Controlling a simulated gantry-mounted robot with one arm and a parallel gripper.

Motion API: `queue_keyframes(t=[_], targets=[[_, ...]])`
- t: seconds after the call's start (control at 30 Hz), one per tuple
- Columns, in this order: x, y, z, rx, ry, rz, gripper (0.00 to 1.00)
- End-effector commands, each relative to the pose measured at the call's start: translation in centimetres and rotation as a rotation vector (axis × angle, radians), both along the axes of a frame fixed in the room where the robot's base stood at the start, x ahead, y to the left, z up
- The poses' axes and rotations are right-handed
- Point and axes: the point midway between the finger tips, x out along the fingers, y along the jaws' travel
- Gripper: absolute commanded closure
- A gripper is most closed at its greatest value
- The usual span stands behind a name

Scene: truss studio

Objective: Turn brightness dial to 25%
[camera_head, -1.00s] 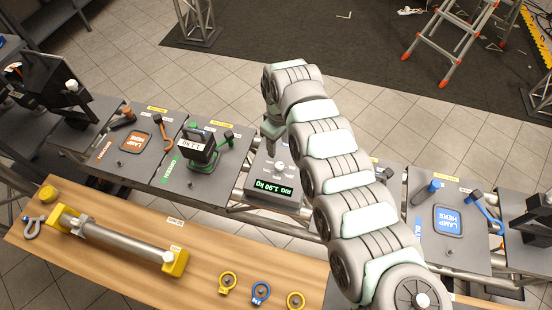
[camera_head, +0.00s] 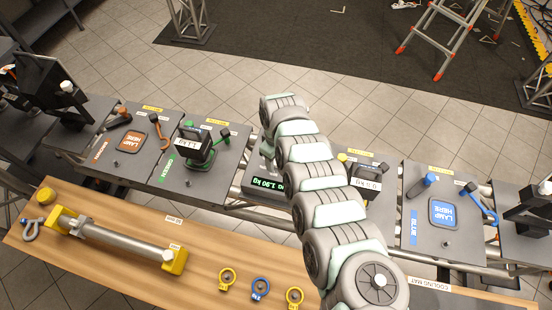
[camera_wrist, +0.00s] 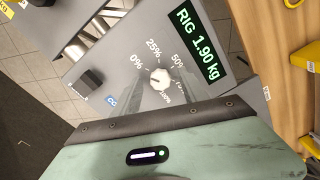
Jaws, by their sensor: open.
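The brightness dial (camera_wrist: 158,78) is a small pale round knob on a dark grey panel (camera_wrist: 112,65) in the wrist view. Marks for 0%, 25% and 50% are legible around it; further marks are partly covered. I cannot tell which mark the knob points to. My gripper (camera_wrist: 155,110) is open, with its pale green body across the bottom of the wrist view, close to the dial. Nothing is seen held. In the head view my arm hides the dial and most of the gripper.
A display (camera_wrist: 200,45) beside the dial reads "RIG 1.90 kg". A black block (camera_wrist: 90,79) stands on the panel. Green (camera_head: 196,150) and blue (camera_head: 442,212) stations flank the arm. The wooden bench (camera_head: 120,275) in front holds a yellow-ended bar and several rings.

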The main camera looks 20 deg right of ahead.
Motion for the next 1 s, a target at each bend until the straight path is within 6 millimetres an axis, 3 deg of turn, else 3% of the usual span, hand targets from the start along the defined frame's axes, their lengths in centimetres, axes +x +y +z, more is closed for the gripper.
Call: queue_keyframes(t=[0.13, 0.73, 1.0], targets=[[0.00, 0.01, 0.02, 0.000, 0.000, 0.000, 0.51], [-0.01, 0.02, 0.03, 0.000, 0.000, 0.000, 1.00], [-0.01, 0.03, 0.06, 0.001, 0.001, -0.004, 1.00]])
